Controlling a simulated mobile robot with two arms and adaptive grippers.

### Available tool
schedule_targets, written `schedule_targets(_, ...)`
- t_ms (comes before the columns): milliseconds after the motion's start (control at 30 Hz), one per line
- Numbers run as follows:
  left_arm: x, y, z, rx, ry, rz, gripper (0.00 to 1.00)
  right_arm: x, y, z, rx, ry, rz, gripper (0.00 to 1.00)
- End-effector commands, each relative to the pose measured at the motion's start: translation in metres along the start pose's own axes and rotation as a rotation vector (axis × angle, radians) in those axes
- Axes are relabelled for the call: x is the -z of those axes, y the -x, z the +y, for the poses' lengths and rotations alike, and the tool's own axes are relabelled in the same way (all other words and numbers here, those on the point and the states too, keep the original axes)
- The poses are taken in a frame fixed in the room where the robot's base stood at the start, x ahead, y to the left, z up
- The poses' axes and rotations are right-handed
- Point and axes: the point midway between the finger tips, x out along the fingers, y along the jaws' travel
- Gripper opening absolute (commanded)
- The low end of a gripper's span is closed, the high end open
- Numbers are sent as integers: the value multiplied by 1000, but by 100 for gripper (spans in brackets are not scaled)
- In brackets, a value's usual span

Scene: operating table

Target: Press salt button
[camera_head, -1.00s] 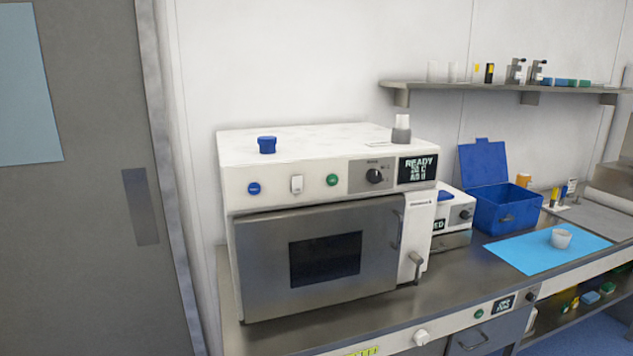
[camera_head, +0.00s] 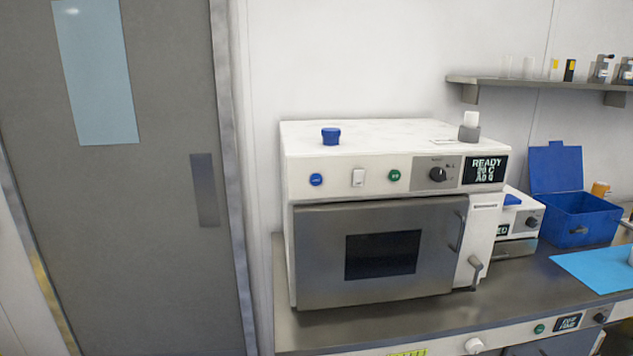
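A white oven-like machine (camera_head: 385,218) stands on the steel counter with its door shut. The button labels are too small to read, so I cannot tell which is the salt button. The display (camera_head: 485,170) reads READY on its top line. A second green button (camera_head: 539,328) sits on the counter's front edge beside a small display (camera_head: 567,322). Neither gripper is in view.
An open blue box (camera_head: 575,205) and a light blue mat (camera_head: 597,267) lie to the right on the counter (camera_head: 390,322). A grey door (camera_head: 120,220) fills the left. A shelf (camera_head: 540,83) hangs above.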

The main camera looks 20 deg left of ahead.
Motion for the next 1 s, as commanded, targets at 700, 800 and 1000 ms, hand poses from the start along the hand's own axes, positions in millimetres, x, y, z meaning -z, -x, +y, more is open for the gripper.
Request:
schedule_targets(700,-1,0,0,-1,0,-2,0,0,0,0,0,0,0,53)
schedule_targets(800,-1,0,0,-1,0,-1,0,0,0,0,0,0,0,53)
schedule_targets(1000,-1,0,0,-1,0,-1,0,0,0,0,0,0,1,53)
